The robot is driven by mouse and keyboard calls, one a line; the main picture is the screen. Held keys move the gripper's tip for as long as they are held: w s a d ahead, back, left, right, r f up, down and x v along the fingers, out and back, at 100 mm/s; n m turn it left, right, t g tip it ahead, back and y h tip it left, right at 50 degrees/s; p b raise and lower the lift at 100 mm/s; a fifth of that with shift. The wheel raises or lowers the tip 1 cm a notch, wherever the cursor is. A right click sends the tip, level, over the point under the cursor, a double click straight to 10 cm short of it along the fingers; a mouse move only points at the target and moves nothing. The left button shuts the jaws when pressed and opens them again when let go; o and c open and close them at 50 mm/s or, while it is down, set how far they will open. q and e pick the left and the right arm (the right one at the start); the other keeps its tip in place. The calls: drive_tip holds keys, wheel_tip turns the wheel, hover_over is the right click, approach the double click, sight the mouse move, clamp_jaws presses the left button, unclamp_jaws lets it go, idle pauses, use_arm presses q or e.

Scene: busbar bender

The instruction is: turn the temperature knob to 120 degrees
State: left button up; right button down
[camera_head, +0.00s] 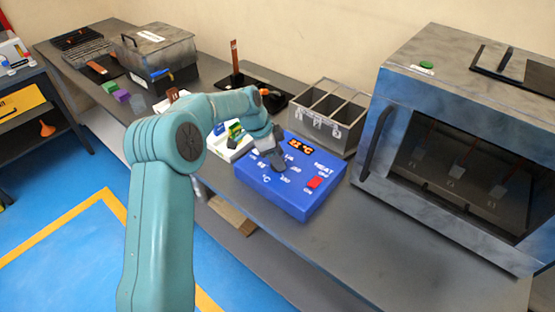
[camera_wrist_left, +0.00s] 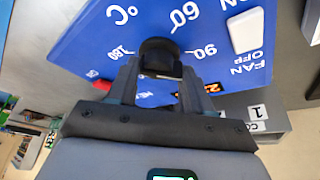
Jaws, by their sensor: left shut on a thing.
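The blue control box (camera_head: 305,197) stands on the grey bench. It has an orange digital display (camera_head: 301,144), whose digits I cannot read surely, and a red heat switch (camera_head: 314,183). My left gripper (camera_head: 277,163) reaches down onto its top face and hides the knob in the head view. In the left wrist view the black temperature knob (camera_wrist_left: 160,52) sits between the fingers of my left gripper (camera_wrist_left: 160,76), which is shut on it. White marks 60, 90 and 180 and a °C sign show around the knob. Its pointer cannot be made out. My right gripper is not in view.
A white fan switch (camera_wrist_left: 246,30) is near the knob. A grey divided bin (camera_head: 325,117) stands just behind the box. A large oven (camera_head: 395,150) is at right, and a white device (camera_head: 228,150) is at left. The bench front right is clear.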

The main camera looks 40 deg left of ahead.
use_arm(q)
drive_tip(key=shift+w+a+r+m+g, duration=0.15)
drive_tip(key=shift+m+g, duration=0.15)
drive_tip(key=shift+m, duration=0.6)
drive_tip(key=shift+m+g+p, duration=0.3)
drive_tip(key=shift+m+g, duration=0.1)
drive_tip(key=shift+m, duration=0.5)
drive_tip(key=m+g+p, duration=0.1)
drive_tip(key=m, duration=0.1)
drive_tip(key=m+p, duration=0.1)
drive_tip(key=m, duration=0.1)
drive_tip(key=shift+r+m+g+h+p, duration=0.1)
drive_tip(key=shift+m+g+h+p, duration=0.25)
drive_tip(key=shift+m+g+h, duration=0.05)
drive_tip(key=shift+w, duration=0.1)
drive_tip(key=o, duration=0.9)
drive_tip(key=shift+c, duration=0.2)
drive_tip(key=shift+o, duration=0.9)
drive_tip(key=shift+d, duration=0.2)
